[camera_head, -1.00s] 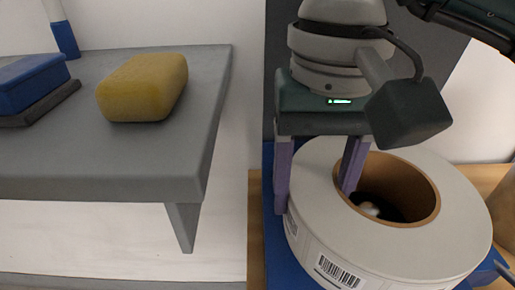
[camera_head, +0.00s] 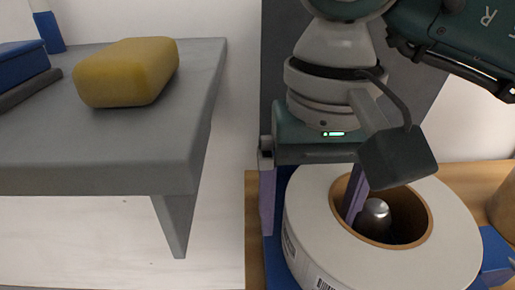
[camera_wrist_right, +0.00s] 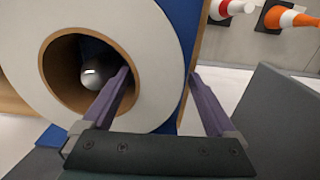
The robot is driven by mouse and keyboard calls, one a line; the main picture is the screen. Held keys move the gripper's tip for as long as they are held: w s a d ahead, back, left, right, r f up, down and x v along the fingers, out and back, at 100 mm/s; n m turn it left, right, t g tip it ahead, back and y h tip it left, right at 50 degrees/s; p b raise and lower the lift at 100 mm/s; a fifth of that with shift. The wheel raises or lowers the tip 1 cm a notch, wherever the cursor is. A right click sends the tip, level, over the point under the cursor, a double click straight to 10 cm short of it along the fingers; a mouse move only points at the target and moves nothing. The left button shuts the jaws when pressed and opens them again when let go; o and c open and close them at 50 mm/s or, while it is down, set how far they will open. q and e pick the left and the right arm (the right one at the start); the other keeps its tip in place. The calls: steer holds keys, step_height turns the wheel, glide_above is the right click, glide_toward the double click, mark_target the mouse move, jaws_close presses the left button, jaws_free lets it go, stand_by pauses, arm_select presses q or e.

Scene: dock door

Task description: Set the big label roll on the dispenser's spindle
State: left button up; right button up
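The big label roll (camera_head: 458,225), white with a brown core and barcodes on its side, sits around the dispenser's silver round-tipped spindle (camera_head: 376,212). The roll (camera_wrist_right: 160,50) and spindle tip (camera_wrist_right: 98,75) also show in the right wrist view. The blue dispenser (camera_head: 495,252) shows beside and behind the roll; its lower part is hidden. My right gripper (camera_head: 312,205) is open and straddles the roll's wall, one finger in the core and one outside, with a small gap at the outer finger. It also shows in the right wrist view (camera_wrist_right: 160,75). My left gripper is not in view.
A grey shelf (camera_head: 120,150) at left carries a yellow block (camera_head: 128,72) and a blue item (camera_head: 22,68). A wooden surface (camera_head: 470,178) lies behind the roll.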

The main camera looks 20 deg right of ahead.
steer(key=shift+r, duration=0.2)
step_height(320, 180, up, 12)
steer(key=p, duration=0.2)
steer(key=shift+f, duration=0.1)
stand_by(0.3)
